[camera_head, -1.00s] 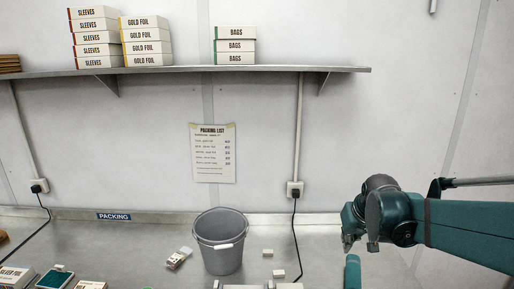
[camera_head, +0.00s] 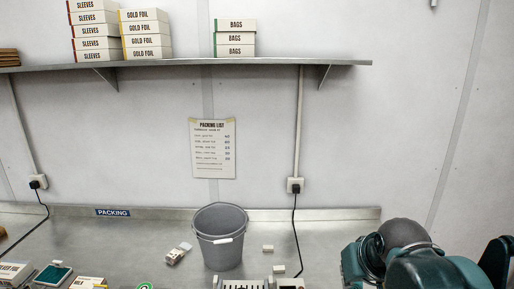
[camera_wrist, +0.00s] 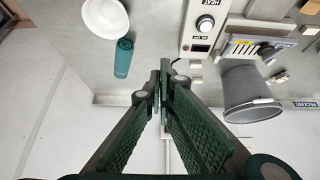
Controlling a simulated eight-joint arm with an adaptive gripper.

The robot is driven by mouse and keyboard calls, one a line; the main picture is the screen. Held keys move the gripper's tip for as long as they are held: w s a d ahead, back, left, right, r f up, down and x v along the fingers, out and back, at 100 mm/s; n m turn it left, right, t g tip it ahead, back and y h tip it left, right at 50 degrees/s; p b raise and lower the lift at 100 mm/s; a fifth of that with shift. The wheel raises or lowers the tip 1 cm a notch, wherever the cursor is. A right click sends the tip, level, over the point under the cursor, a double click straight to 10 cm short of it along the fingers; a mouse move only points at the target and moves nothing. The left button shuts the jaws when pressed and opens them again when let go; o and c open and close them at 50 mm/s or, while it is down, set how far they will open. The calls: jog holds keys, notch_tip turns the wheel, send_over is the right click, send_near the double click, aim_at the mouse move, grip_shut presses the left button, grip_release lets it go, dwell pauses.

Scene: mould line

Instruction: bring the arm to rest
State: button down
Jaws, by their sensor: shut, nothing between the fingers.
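My gripper shows in the wrist view (camera_wrist: 162,88). Its two dark green fingers come together at the tips, shut with nothing between them. The tips are in the air above the bench edge, left of the grey bucket (camera_wrist: 254,92) in that view. In the head view my arm (camera_head: 420,262) fills the lower right corner, right of the bucket (camera_head: 220,238). The fingertips do not show in the head view.
The wrist view shows a white bowl (camera_wrist: 105,17), a teal roll (camera_wrist: 123,58) and a heat unit with a dial (camera_wrist: 203,25) on the bench. Small pale blocks (camera_head: 279,269) lie right of the bucket. A shelf (camera_head: 185,63) with boxes hangs above.

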jog(key=s+a+f+b, duration=0.1)
jog(key=s+a+f, duration=0.1)
jog(key=s, duration=0.6)
jog(key=shift+f+t, duration=0.4)
jog(key=shift+f, duration=0.25)
jog(key=shift+f, duration=0.1)
